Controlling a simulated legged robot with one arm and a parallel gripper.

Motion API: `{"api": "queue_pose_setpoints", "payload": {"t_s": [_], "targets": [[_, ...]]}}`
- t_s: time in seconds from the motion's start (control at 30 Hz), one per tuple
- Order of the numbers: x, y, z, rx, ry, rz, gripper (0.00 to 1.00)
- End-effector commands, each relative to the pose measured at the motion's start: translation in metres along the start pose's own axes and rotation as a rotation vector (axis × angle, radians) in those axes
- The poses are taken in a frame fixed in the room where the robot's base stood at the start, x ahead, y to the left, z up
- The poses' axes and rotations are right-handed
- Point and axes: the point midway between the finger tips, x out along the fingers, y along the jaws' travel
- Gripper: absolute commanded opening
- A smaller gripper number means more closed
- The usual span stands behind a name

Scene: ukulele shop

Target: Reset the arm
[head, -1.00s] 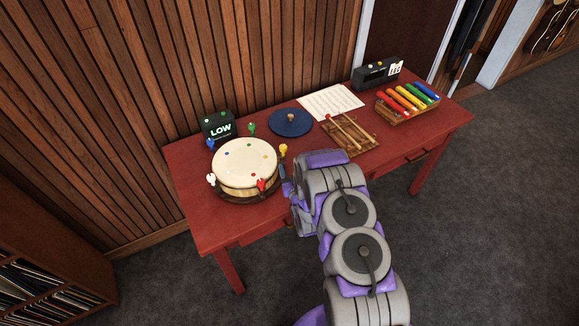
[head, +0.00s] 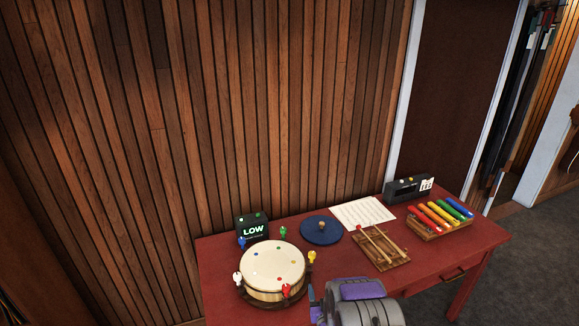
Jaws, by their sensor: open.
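My arm shows at the bottom of the head view as a purple and grey link. My gripper (head: 314,302) shows only in part, as a small dark and purple piece at the arm's left side, just right of the drum (head: 273,268). Its fingertips are hard to make out, and I see nothing held in it. The drum is cream-topped with coloured pegs around its rim and stands on the red table (head: 225,262).
On the table are a black box reading LOW (head: 252,228), a blue disc (head: 321,231), sheet music (head: 362,213), mallets on a wooden tray (head: 398,261), a dark device (head: 408,189) and a coloured xylophone (head: 440,216). A slatted wall stands behind.

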Motion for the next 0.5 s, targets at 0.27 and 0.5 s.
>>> {"api": "queue_pose_setpoints", "payload": {"t_s": [0.27,0.5], "targets": [[0.019,0.007,-0.031,-0.02,-0.165,0.009,0.56],[0.017,0.013,-0.065,-0.034,-0.363,0.024,0.56]]}}
